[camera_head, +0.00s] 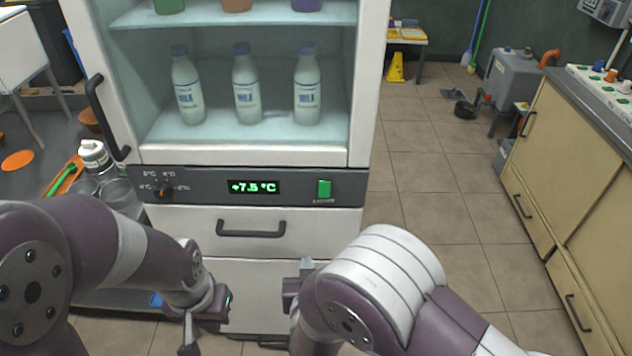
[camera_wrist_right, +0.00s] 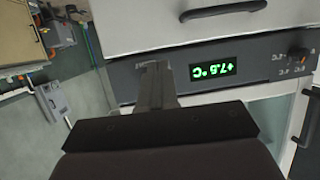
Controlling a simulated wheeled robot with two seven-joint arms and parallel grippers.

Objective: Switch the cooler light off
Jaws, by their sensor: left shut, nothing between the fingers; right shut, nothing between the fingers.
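The cooler (camera_head: 155,155) stands in front of me with its dark control panel (camera_head: 345,185). The panel has a green rocker switch (camera_head: 324,188) to the right of the green display (camera_head: 254,187), which reads +7.5 °C. The switch glows green and the cooler's inside looks bright. My right gripper (camera_head: 306,266) is shut and empty, below the switch in the head view and partly hidden by its own arm. In the right wrist view its fingers (camera_wrist_right: 153,78) overlap the panel beside the display (camera_wrist_right: 213,69), and the switch is hidden there. My left gripper (camera_head: 207,322) is shut and empty, low before the drawers.
A black knob (camera_head: 165,191) sits left of the display. A drawer handle (camera_head: 251,229) juts out below the panel, and a door handle (camera_head: 104,117) stands at the left. Milk bottles (camera_head: 247,84) stand inside. Open floor (camera_head: 440,220) lies right of the cooler.

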